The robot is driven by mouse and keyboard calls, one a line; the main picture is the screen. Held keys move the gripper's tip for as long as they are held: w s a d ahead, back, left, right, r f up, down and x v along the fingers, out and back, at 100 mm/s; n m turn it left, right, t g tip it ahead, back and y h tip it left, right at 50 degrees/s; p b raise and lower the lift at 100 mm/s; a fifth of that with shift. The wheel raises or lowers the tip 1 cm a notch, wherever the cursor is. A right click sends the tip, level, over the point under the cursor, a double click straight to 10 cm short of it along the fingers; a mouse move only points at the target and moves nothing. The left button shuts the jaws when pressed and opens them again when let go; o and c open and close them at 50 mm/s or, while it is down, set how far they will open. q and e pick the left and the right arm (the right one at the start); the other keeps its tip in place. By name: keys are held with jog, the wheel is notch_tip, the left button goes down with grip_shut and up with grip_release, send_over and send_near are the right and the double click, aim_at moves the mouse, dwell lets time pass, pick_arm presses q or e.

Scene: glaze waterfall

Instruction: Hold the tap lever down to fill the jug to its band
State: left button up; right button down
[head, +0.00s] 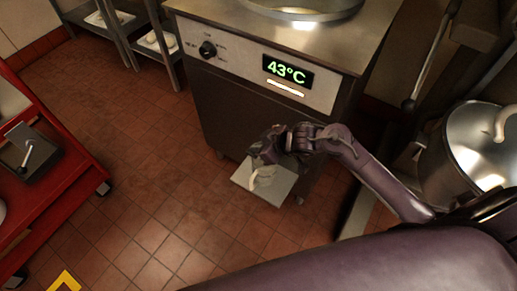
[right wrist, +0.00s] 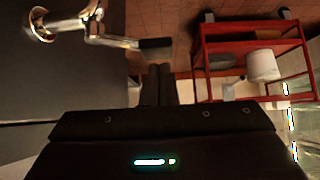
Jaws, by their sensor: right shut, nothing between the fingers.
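The tap (right wrist: 40,25) shows in the right wrist view at the upper left, with shiny metal fittings. Its lever (right wrist: 110,42) runs right to a dark grip end. My right gripper (right wrist: 160,70) is shut and empty, its dark fingertips just below that grip end in the picture; I cannot tell whether they touch. In the head view the right gripper (head: 260,150) is in front of the machine and hides the tap. A white curved object (head: 263,177) sits below it on a pale square platform (head: 280,190); I cannot tell whether it is the jug. Its band is not visible.
The steel machine (head: 240,115) has a knob and a display reading 43°C. A red cart (head: 65,200) stands at the left; a white container (right wrist: 263,65) shows by it in the right wrist view. A metal pot (head: 470,150) is at the right. Tiled floor is clear between.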

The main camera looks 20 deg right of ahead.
aim_at(256, 158)
jog(key=shift+f, duration=0.35)
pick_arm(q)
jog(key=shift+w+d+r, duration=0.15)
jog(key=shift+w, duration=0.5)
